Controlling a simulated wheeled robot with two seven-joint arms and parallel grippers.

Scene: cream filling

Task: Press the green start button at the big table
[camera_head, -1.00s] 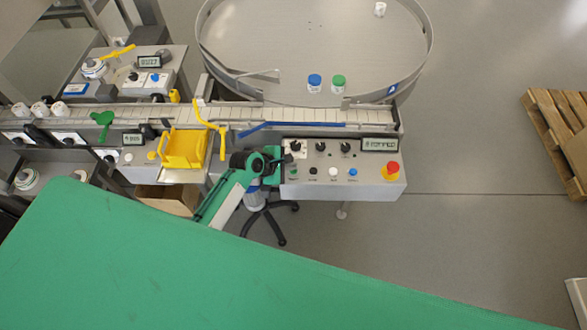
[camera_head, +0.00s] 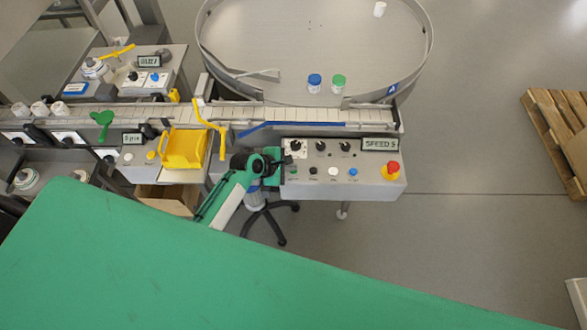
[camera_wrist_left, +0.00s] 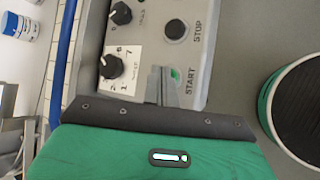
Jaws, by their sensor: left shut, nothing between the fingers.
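The big round table (camera_head: 300,45) stands at the back, with its grey control panel (camera_head: 365,182) in front. My left gripper (camera_head: 282,164) is at the left end of the panel. Its fingers are shut and empty in the left wrist view (camera_wrist_left: 166,76), with their tips right at the green button. I cannot tell if they still touch it. The panel display (camera_head: 380,144) reads SPEED 5. My right gripper is not in view.
A blue-capped jar (camera_head: 314,84) and a green-capped jar (camera_head: 338,84) stand on the round table. A red emergency knob (camera_head: 391,168) is at the panel's right end. A yellow bin (camera_head: 183,150) is left of my gripper. A conveyor (camera_head: 290,115) runs behind.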

